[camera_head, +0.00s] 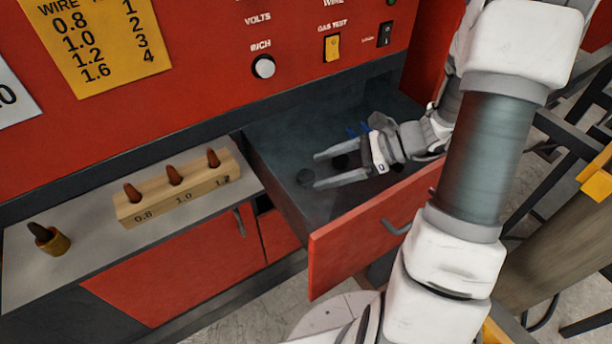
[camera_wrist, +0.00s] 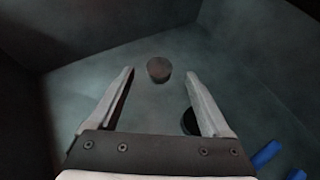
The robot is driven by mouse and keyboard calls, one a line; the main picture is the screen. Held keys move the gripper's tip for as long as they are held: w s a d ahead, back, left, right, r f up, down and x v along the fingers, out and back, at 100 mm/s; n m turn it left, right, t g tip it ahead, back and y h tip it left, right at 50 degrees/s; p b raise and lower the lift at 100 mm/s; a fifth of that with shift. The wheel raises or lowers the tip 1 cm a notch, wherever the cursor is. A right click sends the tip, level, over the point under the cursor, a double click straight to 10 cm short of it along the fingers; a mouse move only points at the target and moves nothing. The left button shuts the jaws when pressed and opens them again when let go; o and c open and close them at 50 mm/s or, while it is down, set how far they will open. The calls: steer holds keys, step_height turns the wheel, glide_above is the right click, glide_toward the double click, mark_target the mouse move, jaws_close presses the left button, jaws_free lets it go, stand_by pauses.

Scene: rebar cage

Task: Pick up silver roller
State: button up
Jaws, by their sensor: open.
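My gripper (camera_head: 330,168) is open and empty inside the open drawer. It also shows in the wrist view (camera_wrist: 160,90), its two fingers spread apart. A small dark grey round roller (camera_head: 305,177) lies on the drawer floor just beyond the fingertips; in the wrist view this roller (camera_wrist: 159,69) lies ahead of the fingers, between their lines. A second, blacker round piece (camera_head: 341,161) lies between the fingers in the head view, and in the wrist view this black piece (camera_wrist: 190,121) is partly hidden by the right finger. I cannot tell for certain which is the silver one.
The red-fronted drawer (camera_head: 355,232) has walls around my gripper. Blue pieces (camera_head: 358,129) lie in the drawer, also seen in the wrist view (camera_wrist: 267,154). A wooden block (camera_head: 178,190) with brown tips and a brass piece (camera_head: 50,240) stand on the shelf at left.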

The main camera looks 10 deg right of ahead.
mark_target(307, 175)
steer(key=shift+x, duration=1.6)
jaws_close()
